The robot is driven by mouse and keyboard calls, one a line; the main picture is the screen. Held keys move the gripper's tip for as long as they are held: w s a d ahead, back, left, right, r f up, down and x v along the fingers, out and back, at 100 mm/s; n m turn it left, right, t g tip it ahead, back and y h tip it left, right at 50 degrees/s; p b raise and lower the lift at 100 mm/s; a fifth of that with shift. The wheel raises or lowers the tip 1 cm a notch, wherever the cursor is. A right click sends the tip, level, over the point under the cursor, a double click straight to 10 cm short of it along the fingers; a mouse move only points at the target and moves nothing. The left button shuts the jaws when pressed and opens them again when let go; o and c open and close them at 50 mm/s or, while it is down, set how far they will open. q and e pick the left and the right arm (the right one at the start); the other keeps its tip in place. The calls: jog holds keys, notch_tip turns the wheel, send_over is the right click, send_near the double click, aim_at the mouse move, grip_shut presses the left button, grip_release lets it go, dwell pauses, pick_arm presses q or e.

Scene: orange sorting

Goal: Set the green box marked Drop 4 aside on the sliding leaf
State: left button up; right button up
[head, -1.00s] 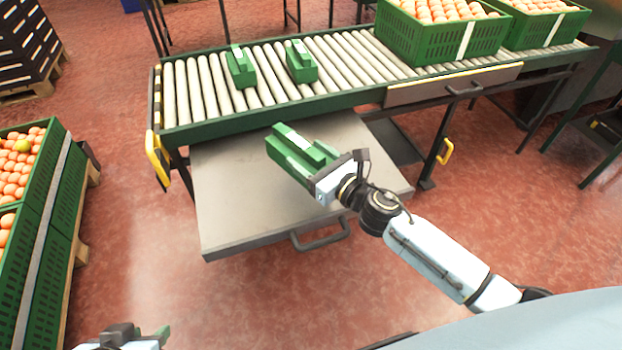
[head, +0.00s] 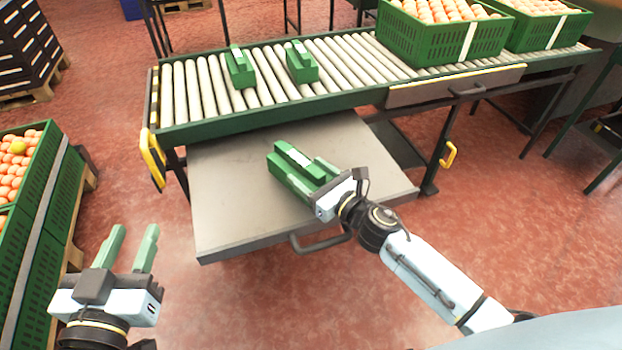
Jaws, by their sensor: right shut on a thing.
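A green box (head: 291,158) with a pale label on top is at the sliding leaf (head: 225,180), a grey pulled-out shelf below the roller conveyor. The label's writing is too small to read. My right gripper (head: 310,182) is shut on this box from its near right end. The box is low over the leaf or resting on it; I cannot tell which. My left gripper (head: 128,245) is open and empty, over the floor to the left of the leaf.
Two similar green boxes, one at the left (head: 240,68) and one beside it (head: 301,64), stand on the roller conveyor (head: 195,90). Orange-filled green crates (head: 440,42) stand further right on it. Stacked orange crates (head: 50,215) are at the left. The leaf's left part is clear.

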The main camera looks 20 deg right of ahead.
pick_arm(q)
jog(key=shift+d+r+t, duration=0.15)
jog(key=shift+r+t, duration=0.45)
jog(key=shift+r, duration=0.15)
pick_arm(e)
jog(key=shift+f, duration=0.2)
jog(key=shift+f, duration=0.15)
pick_arm(q)
jog(key=shift+d+r+t, duration=0.1)
jog(key=shift+r+t, duration=0.3)
jog(key=shift+r, duration=0.15)
pick_arm(e)
jog(key=o, duration=1.2)
jog(key=shift+c, duration=0.2)
pick_arm(q)
jog(key=shift+f, duration=0.1)
